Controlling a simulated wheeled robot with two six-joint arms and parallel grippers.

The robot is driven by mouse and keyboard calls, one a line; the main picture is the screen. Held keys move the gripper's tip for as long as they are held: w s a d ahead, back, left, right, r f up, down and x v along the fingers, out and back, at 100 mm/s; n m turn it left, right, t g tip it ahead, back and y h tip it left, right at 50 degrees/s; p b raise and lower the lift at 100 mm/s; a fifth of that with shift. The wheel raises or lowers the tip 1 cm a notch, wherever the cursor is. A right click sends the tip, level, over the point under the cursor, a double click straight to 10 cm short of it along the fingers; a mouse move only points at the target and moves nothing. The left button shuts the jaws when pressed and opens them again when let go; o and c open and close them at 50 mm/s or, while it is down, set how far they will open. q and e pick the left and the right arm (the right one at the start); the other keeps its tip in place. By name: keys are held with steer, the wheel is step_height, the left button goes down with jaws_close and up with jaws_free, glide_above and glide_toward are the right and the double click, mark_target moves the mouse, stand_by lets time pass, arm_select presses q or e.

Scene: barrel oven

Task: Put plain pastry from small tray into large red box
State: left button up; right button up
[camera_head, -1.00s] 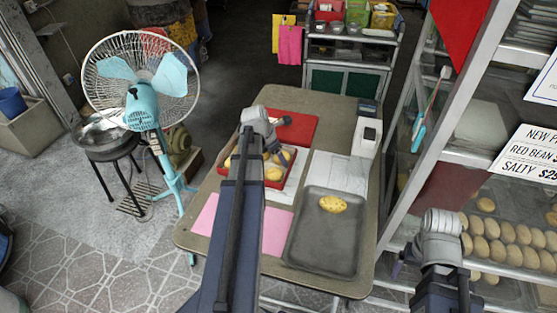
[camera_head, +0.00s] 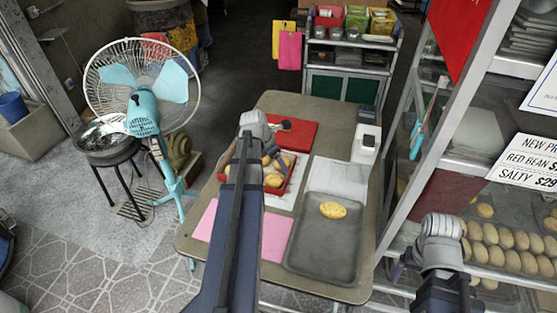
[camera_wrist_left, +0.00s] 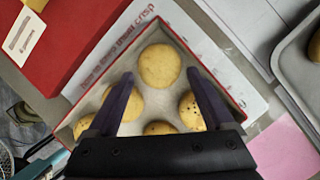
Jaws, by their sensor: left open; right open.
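A shallow red-rimmed tray (camera_head: 291,180) holds several round golden pastries. In the left wrist view, this tray (camera_wrist_left: 236,100) shows a plain pastry (camera_wrist_left: 160,66) at its far corner and dark-speckled ones nearer. My left gripper (camera_wrist_left: 160,76) is open above the tray, its fingertips on either side of the plain pastry in the picture; contact is not clear. A flat red box or lid (camera_head: 300,134) lies behind the tray and also shows in the left wrist view (camera_wrist_left: 62,35). My right gripper (camera_head: 399,271) is open and empty at lower right.
A grey tray (camera_head: 318,265) with one speckled pastry (camera_head: 333,210) lies at the table's right. A pink sheet (camera_head: 275,236) and a white device (camera_head: 366,143) are on the table. A fan (camera_head: 143,95) stands left; a glass cabinet (camera_head: 485,205) stands right.

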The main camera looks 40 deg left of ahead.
arm_select(q)
steer(key=d+p+v, duration=0.1)
steer(key=p+v, duration=0.8)
steer(key=v, duration=0.2)
steer(key=shift+a, duration=0.5)
steer(key=shift+f, duration=0.2)
steer(key=b+x, duration=1.1)
steer(key=x, duration=0.1)
steer(key=shift+r, duration=0.1)
